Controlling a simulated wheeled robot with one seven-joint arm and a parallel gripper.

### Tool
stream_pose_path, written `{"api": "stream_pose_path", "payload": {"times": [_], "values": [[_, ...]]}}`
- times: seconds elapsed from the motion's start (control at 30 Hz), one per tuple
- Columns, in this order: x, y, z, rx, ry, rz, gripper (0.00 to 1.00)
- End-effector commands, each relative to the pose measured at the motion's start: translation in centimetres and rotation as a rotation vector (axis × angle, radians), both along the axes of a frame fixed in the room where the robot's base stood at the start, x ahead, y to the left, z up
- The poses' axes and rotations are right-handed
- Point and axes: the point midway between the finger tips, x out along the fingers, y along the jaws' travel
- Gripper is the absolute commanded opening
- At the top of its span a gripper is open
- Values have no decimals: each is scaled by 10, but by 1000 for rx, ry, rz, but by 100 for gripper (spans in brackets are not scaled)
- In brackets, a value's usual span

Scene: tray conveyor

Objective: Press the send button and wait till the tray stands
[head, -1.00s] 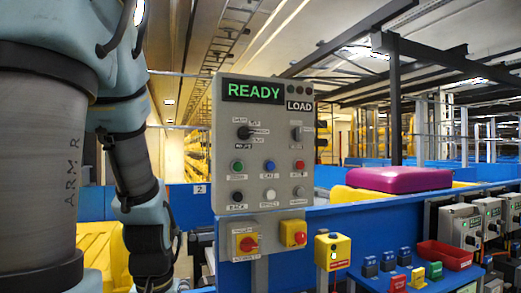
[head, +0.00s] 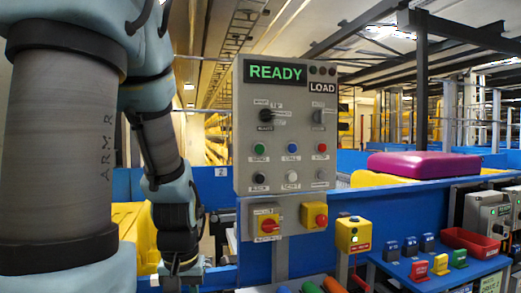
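A grey control panel (head: 243,100) stands in front of me, with a lit display (head: 275,72) reading READY and a plate below it reading LOAD. A green button (head: 260,148) sits at the left of its upper button row, beside a blue button (head: 293,147) and a red button (head: 321,147). The small labels are hard to read, so I cannot tell which one says send. My gripper (head: 184,268) hangs low, left of the panel and apart from the buttons. Its fingers are too small and dark to judge. I cannot make out a tray for certain.
Below the panel are a yellow box with a red rotary switch (head: 269,226), another with a red knob (head: 314,215), and a yellow button box (head: 353,235). A blue bench (head: 400,268) with small coloured blocks and a red bin (head: 470,241) is at right. A purple padded-looking block (head: 423,165) lies behind.

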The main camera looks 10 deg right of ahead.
Motion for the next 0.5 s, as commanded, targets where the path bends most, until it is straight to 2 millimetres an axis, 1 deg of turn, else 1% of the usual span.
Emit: {"api": "stream_pose_path", "payload": {"times": [0.03, 0.2, 0.23, 0.5], "values": [[0, 0, 0, 0, 0, 0, 20], [0, 0, 0, 0, 0, 0, 1], [0, 0, 0, 0, 0, 0, 0], [0, 0, 0, 0, 0, 0, 0]]}}
